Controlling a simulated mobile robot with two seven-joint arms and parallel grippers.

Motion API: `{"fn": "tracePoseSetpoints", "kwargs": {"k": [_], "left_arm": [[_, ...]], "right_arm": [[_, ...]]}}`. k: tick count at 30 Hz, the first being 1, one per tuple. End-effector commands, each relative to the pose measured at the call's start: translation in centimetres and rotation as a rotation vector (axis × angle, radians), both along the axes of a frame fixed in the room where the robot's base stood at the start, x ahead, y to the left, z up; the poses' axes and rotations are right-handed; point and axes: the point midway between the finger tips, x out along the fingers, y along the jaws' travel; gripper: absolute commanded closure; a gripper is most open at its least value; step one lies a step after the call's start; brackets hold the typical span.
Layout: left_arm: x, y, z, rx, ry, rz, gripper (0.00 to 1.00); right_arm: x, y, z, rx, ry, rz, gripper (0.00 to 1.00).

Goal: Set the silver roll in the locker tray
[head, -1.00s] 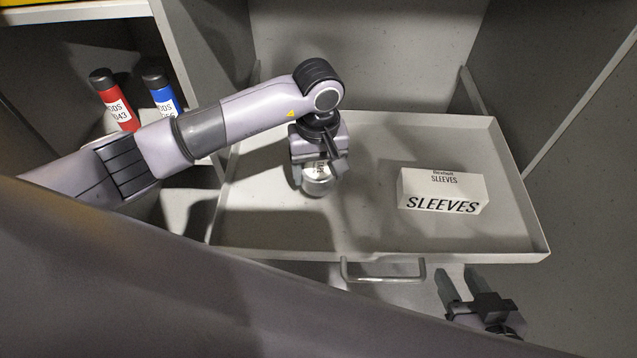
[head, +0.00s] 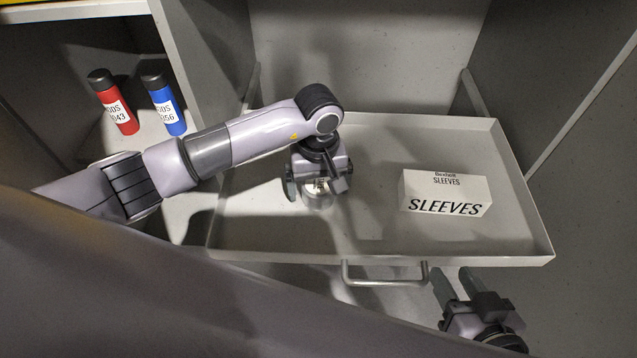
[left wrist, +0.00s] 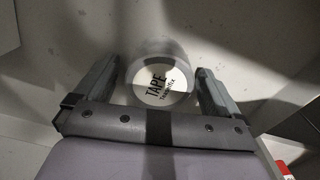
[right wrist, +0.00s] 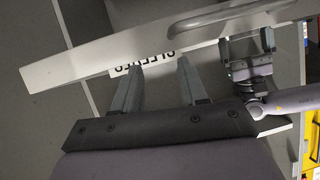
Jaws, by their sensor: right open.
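The silver roll (head: 317,200) stands on the floor of the locker tray (head: 375,230), left of its middle. In the left wrist view its round face (left wrist: 160,84) reads "TAPE". My left gripper (head: 319,186) is just above the tray with its fingers on either side of the roll. The left wrist view shows them open (left wrist: 158,85), with a gap to the roll on both sides. My right gripper (head: 456,284) is open and empty in front of the tray's front wall, right of the handle.
A white SLEEVES box (head: 445,194) stands in the right part of the tray. The tray has a front handle (head: 385,276). Red (head: 114,103) and blue (head: 164,103) bottles stand on a shelf to the left. Cabinet walls enclose the tray. Tray floor between roll and box is clear.

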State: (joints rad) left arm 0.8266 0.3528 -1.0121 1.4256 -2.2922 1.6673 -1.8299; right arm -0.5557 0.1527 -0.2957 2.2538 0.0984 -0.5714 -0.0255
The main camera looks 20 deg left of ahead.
Motion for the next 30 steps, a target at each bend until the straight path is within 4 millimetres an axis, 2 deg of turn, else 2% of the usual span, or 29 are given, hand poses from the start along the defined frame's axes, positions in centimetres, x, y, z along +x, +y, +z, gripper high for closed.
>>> {"fn": "tracePoseSetpoints", "kwargs": {"k": [6,11,15,21,25,30], "left_arm": [[0.0,0.0,0.6,-0.001,0.002,0.0,0.03],[0.1,0.0,3.6,0.001,-0.005,-0.001,0.03],[0.1,0.0,6.8,0.001,-0.005,-0.001,0.03],[0.0,0.1,10.5,0.001,-0.002,0.0,0.03],[0.0,0.0,11.8,0.0,-0.001,0.0,0.03],[0.0,0.0,12.3,0.001,0.0,0.0,0.03]], "right_arm": [[0.1,-0.1,0.6,-0.01,-0.006,-0.003,0.57],[-0.1,-0.7,1.1,-0.044,-0.011,-0.012,0.57],[-0.5,-1.4,1.2,-0.08,-0.008,-0.021,0.57],[-0.8,-1.8,0.4,-0.088,0.021,-0.03,0.57],[-0.9,-2.1,0.1,-0.092,0.03,-0.037,0.57],[-1.0,-2.5,-0.3,-0.099,0.038,-0.042,0.57]]}}
